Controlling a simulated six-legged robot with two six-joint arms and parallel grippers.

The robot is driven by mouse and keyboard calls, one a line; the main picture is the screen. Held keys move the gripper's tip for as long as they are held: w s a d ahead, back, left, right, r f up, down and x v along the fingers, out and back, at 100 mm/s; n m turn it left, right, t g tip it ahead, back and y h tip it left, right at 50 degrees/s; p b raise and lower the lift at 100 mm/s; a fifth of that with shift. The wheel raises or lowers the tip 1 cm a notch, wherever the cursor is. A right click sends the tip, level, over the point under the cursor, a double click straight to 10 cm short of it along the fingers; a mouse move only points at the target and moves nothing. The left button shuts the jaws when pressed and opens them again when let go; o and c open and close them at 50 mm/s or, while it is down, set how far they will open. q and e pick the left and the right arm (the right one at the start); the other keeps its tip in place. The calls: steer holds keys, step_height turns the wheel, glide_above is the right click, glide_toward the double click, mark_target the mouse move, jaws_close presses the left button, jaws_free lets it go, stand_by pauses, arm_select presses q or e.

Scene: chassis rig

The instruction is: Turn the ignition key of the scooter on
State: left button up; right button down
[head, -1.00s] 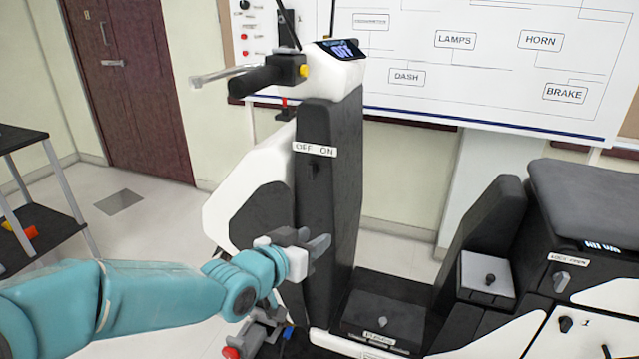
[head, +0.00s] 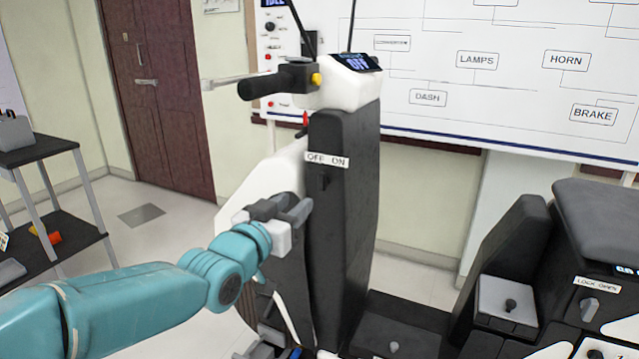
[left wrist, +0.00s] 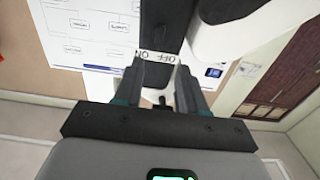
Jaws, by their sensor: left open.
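The ignition key (head: 325,183) is a small dark key on the scooter's black front column (head: 345,225), just below a white label (head: 327,161) reading OFF ON. My left gripper (head: 298,208) is open and empty, a little left of and below the key in the head view. In the left wrist view the key (left wrist: 163,101) shows between the open fingers of my left gripper (left wrist: 168,75), with the OFF ON label (left wrist: 157,57) upside down beyond it. The scooter's display (head: 357,63) appears to read OFF. My right gripper is not in view.
The handlebar (head: 278,80) with its lever juts left above the key. The scooter's seat section (head: 600,230) stands at the right. A shelf cart (head: 45,150) stands at the far left. A wiring board (head: 480,70) hangs behind.

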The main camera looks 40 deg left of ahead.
mark_target(321, 182)
arm_select(q)
steer(key=p+x, duration=0.1)
steer(key=x, duration=1)
steer(key=shift+d, duration=0.1)
jaws_close()
